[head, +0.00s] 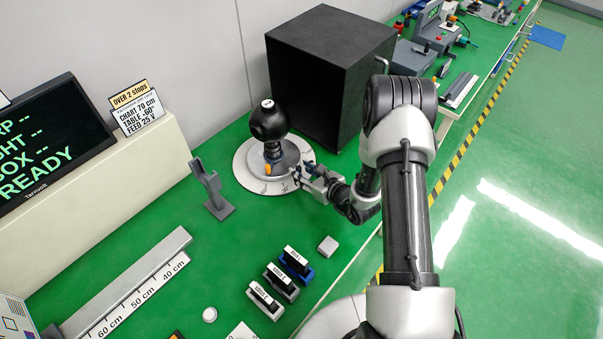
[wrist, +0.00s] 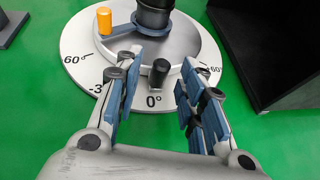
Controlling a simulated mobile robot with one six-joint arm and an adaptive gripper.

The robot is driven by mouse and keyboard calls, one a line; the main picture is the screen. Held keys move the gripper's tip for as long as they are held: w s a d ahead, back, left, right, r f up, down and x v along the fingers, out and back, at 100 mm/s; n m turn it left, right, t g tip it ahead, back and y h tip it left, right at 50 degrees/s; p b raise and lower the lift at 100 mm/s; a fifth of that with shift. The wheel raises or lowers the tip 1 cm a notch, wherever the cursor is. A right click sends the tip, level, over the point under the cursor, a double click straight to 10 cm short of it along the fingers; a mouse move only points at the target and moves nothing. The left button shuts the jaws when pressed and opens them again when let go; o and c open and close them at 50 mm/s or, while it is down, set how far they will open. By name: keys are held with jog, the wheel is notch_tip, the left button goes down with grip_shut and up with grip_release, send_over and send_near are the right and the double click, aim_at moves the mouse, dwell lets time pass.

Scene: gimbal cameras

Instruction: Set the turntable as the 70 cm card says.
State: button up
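The turntable is a white disc (head: 248,181) with a grey upper plate and a black ball-shaped device (head: 269,122) on top. In the wrist view its rim (wrist: 75,40) shows a 0° mark nearest me, a partly covered "-3" to its left and 60° marks further round. A black peg (wrist: 159,73) stands by 0°; an orange knob (wrist: 104,20) sits on an arm at the upper left. My gripper (head: 304,178) is open at the disc's near edge, its fingers (wrist: 158,62) either side of the peg without visible contact. The card (head: 138,112) reads chart 70 cm, table -60°, feed 25 V.
A black open box (head: 330,70) stands just behind and right of the turntable. A grey upright holder (head: 212,188) is to the left. A ruler rail (head: 135,285), labelled switches (head: 280,280) and a screen reading READY (head: 50,140) are nearer. Green bench is bare between.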

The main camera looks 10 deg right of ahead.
jog(key=shift+w+a+f, duration=0.25)
jog(key=shift+w, duration=0.3)
jog(key=shift+c, duration=0.5)
grip_shut()
